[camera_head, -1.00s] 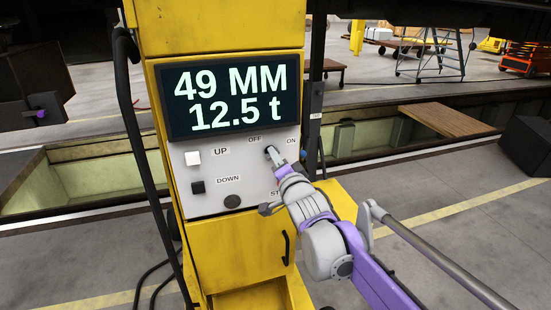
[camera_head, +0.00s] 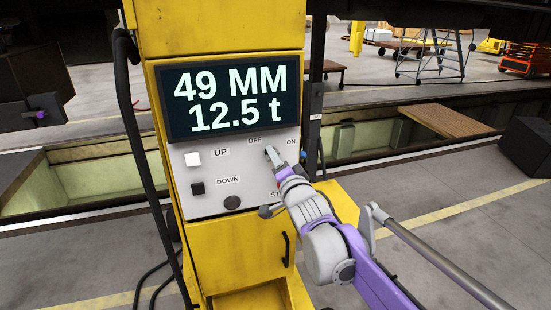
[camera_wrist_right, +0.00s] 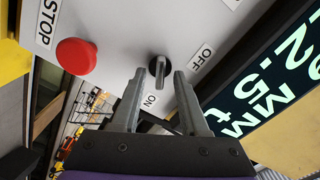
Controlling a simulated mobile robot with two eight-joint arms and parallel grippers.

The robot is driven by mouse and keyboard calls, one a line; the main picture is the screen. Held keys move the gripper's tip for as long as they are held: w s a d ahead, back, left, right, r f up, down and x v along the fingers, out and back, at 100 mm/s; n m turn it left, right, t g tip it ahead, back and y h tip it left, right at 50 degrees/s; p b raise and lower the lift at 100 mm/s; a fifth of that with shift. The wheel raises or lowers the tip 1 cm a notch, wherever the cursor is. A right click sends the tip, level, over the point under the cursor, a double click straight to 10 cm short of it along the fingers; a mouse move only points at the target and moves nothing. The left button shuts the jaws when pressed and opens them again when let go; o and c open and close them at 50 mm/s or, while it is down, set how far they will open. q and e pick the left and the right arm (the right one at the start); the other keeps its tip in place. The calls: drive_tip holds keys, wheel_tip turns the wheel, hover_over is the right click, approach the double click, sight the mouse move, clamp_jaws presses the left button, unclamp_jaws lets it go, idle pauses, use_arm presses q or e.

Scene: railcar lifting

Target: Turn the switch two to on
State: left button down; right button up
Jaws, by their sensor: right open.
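The switch two is a dark rotary knob (camera_wrist_right: 158,68) with a raised bar, on the grey panel between the OFF and ON labels. The bar lies roughly upright in the right wrist view; I cannot tell its exact setting. In the head view the knob (camera_head: 268,151) is partly hidden by my gripper. My right gripper (camera_wrist_right: 160,73) is open, with one finger on each side of the knob; I cannot tell whether either touches it. My right gripper (camera_head: 285,158) also shows in the head view, reaching the panel from the lower right. My left gripper is not in view.
A red STOP button (camera_wrist_right: 76,56) sits beside the knob. White UP (camera_head: 192,158) and black DOWN (camera_head: 198,188) buttons are on the panel's left. The display (camera_head: 222,97) above reads 49 MM, 12.5 t. A yellow cabinet (camera_head: 240,250) carries the panel.

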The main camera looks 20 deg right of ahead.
drive_tip(key=s, duration=1)
drive_tip(key=shift+s+d, duration=0.2)
drive_tip(key=s+f+n+g+p, duration=0.3)
drive_tip(key=s+f+n+g, duration=0.8)
drive_tip(key=s+f, duration=1.3)
wheel_tip(320, 180, down, 2)
drive_tip(key=shift+s+a+n+g+h, duration=0.2)
drive_tip(key=shift+s+n+g+h, duration=0.15)
drive_tip(key=shift+g, duration=0.45)
